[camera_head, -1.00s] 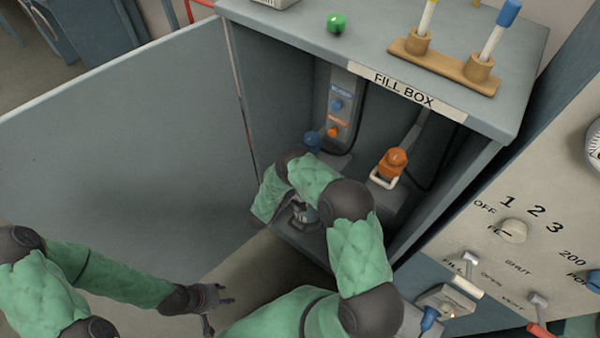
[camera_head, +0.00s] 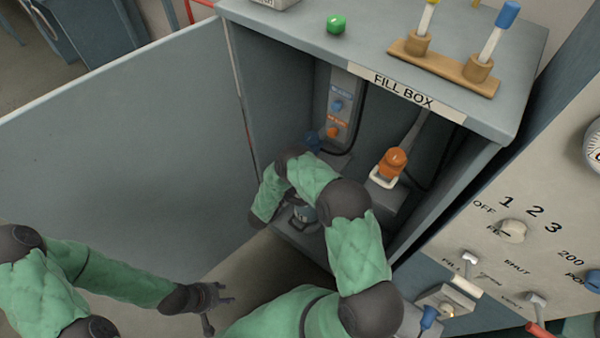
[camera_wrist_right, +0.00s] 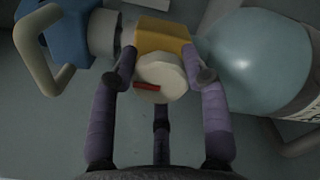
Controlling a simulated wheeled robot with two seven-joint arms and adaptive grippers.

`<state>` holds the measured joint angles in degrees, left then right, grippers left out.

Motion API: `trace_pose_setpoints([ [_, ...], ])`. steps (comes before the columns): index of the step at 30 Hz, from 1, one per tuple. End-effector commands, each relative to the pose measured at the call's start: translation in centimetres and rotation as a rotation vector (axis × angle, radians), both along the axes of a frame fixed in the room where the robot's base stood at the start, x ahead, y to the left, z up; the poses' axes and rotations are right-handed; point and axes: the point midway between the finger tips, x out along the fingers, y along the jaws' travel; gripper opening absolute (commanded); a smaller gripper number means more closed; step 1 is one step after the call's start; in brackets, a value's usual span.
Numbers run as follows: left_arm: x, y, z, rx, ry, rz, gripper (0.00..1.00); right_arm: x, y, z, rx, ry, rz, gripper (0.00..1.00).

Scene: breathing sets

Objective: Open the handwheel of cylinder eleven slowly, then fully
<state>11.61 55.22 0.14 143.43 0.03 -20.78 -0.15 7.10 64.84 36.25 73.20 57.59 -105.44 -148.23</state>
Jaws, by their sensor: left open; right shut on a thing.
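In the right wrist view a cream handwheel (camera_wrist_right: 160,78) with a red mark sits on a yellow valve body (camera_wrist_right: 163,37). The valve joins a pale blue-green cylinder (camera_wrist_right: 250,62) on the right; its number is not readable. My right gripper (camera_wrist_right: 163,76) is shut on the handwheel, with fingers on both sides of it. In the head view my right arm reaches into the fill box (camera_head: 480,140) and mostly hides this gripper and the handwheel. My left gripper (camera_head: 210,303) is open and empty, outside the box at the lower left.
A blue fitting (camera_wrist_right: 68,28) with a beige loop handle (camera_wrist_right: 40,55) is left of the valve. An orange fitting (camera_head: 393,162) stands inside the box at right. The box door (camera_head: 120,150) stands open on the left. A control panel (camera_head: 540,215) with levers is on the right.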

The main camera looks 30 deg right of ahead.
Motion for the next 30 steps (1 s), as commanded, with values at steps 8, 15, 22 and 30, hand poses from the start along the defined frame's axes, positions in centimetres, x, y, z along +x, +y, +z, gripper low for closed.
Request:
trace_pose_setpoints([
  [8, 0.00, 0.00, 0.01, 0.000, 0.000, 0.000, 0.45, -0.23, -0.08, -0.11, -0.006, 0.017, -0.005, 0.14],
  [15, 0.00, 0.00, 0.01, 0.000, 0.000, 0.000, 0.45, -0.22, -0.09, -0.10, -0.006, 0.016, -0.005, 0.55],
  [22, 0.00, 0.00, 0.01, 0.000, 0.000, 0.000, 0.45, -0.11, -0.06, -0.03, -0.005, 0.013, -0.003, 0.71],
  [30, 0.01, 0.00, 0.00, 0.000, 0.000, 0.000, 0.45, -0.21, 0.55, -0.01, -0.005, 0.012, 0.000, 0.71],
])
